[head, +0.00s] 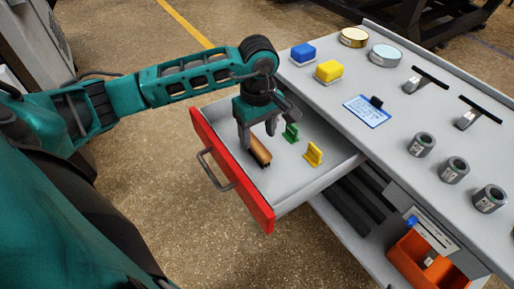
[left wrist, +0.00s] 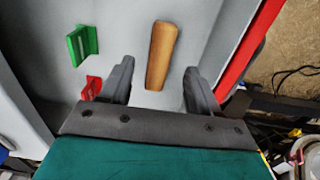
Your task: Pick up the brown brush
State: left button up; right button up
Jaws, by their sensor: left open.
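The brown brush (head: 260,152) lies in the open drawer with the red front, near that front. In the left wrist view the brown brush (left wrist: 161,55) appears as a long wooden block between the two fingers, with its near end reaching the level of the fingertips. My left gripper (head: 257,136) is open and points down just over the brush. It also shows at the bottom of the left wrist view (left wrist: 158,78), with a gap on each side of the brush. Whether the fingers reach down beside the brush cannot be told. My right gripper is not in view.
The drawer (head: 300,182) also holds a green piece (head: 291,132), a yellow piece (head: 313,154) and a red piece (left wrist: 92,88). The grey worktop (head: 345,85) beside it carries blue and yellow blocks, round tins, a label card and metal cylinders. An orange bin (head: 410,262) sits below.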

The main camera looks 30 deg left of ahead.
aim_at(258, 145)
pick_arm(q)
notch_tip(258, 145, down, 6)
jog(key=shift+w+a+r, duration=0.1)
jog(key=shift+a+r, duration=0.05)
dwell(0.3)
jog(key=c, duration=1.1)
